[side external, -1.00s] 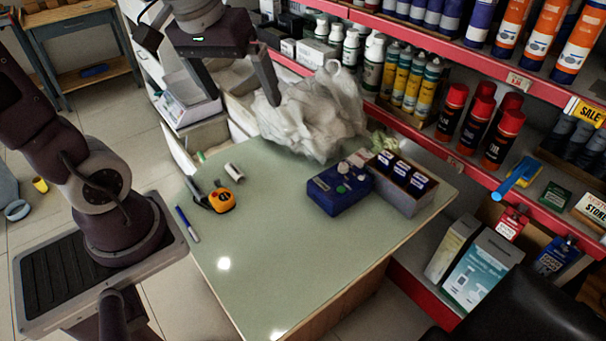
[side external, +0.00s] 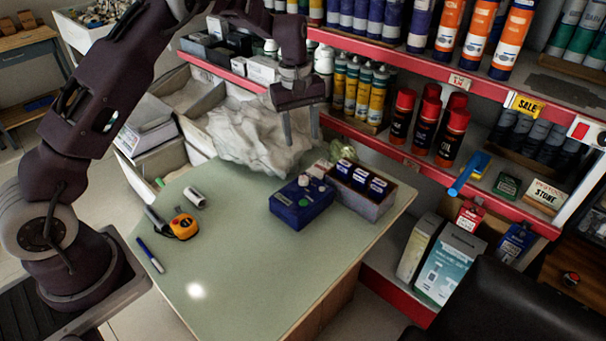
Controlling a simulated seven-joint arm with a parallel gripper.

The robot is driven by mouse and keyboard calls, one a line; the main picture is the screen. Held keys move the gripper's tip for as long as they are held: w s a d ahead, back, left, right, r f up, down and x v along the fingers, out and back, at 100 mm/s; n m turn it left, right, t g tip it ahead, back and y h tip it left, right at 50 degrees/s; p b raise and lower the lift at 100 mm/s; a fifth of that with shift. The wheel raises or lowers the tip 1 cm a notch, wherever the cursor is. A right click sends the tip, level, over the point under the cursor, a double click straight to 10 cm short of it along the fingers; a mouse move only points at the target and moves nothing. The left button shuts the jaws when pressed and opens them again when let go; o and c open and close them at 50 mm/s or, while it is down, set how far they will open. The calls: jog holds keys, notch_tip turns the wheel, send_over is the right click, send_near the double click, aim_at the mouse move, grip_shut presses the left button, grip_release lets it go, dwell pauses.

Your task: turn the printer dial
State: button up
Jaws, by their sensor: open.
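The printer appears to be the blue box (side external: 302,213) on the pale green tabletop. It has a pale round knob (side external: 304,180) near its back edge and a smaller greenish knob (side external: 303,202) further forward; I cannot tell which is the dial. My gripper (side external: 301,140) points down above and slightly behind the box. Its two fingers are apart with nothing between them, and neither touches a knob.
A box with several dark-blue-labelled packs (side external: 361,199) stands just right of the blue box. A crumpled whitish plastic bag (side external: 250,135) lies behind left. An orange tape measure (side external: 183,226) and a blue pen (side external: 150,255) lie left. The front tabletop is clear.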

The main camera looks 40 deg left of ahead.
aim_at(304, 178)
jog(key=shift+n+g, duration=0.4)
jog(key=shift+n, duration=0.2)
jog(key=f, duration=0.5)
jog(key=w+f, duration=0.1)
jog(key=f, duration=0.4)
jog(key=w+a+f, duration=0.1)
jog(key=f, duration=0.4)
jog(key=shift+f, duration=0.15)
grip_shut()
